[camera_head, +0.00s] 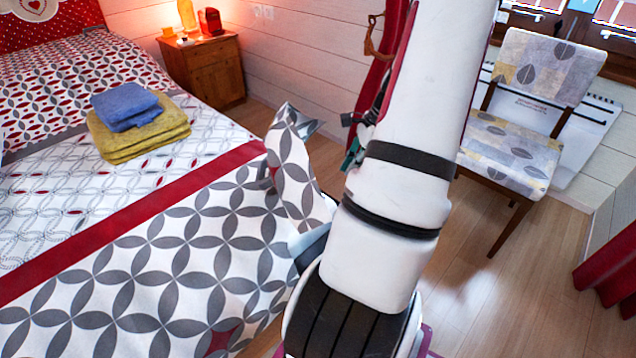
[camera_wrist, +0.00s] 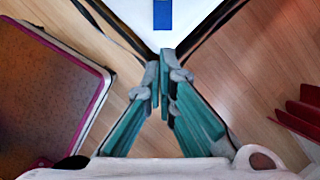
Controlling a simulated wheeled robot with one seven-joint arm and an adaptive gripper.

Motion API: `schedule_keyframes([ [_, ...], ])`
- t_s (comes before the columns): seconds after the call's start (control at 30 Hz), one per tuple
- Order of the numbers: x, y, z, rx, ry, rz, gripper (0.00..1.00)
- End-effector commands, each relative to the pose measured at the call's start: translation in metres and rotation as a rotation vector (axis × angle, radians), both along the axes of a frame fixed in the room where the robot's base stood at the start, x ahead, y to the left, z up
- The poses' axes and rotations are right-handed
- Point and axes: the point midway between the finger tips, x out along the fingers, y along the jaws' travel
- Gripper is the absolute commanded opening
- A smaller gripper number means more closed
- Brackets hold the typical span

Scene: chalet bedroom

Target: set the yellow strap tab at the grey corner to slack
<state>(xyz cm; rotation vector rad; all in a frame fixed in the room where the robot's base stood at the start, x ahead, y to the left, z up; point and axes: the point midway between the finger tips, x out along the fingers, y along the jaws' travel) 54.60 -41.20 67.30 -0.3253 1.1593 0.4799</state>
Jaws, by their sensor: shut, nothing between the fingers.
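My gripper (camera_wrist: 165,70) is shut, its teal-padded fingers meeting in the middle of the wrist view. Just beyond the fingertips is a white surface with dark edges, bearing a blue tab (camera_wrist: 162,14). I cannot tell whether the fingertips touch that surface. In the head view only a little teal of the gripper (camera_head: 352,155) shows beside my arm, right of the bed's raised cover corner (camera_head: 292,165). I cannot make out a yellow strap tab or clearly identify the grey corner in either view. My arm hides part of the area by the bed.
The bed (camera_head: 150,270) with its patterned cover fills the left. Folded yellow (camera_head: 140,142) and blue towels (camera_head: 125,105) lie on it. A nightstand (camera_head: 205,68) stands behind. A chair (camera_head: 510,145) stands right of my arm. Red fabric (camera_head: 612,270) hangs at far right. Wooden floor (camera_head: 500,300) is clear between.

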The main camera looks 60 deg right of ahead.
Motion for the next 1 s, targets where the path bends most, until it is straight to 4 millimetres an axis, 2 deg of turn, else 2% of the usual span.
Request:
schedule_keyframes([
  [0.17,0.007,0.005,-0.022,0.004,-0.001,0.0,0.0],
  [0.57,0.031,0.021,-0.095,0.004,-0.001,0.003,0.0],
  [0.8,0.058,0.036,-0.092,0.0,0.0,0.004,0.0],
  [1.0,0.065,0.04,-0.091,0.001,0.0,0.004,0.0],
])
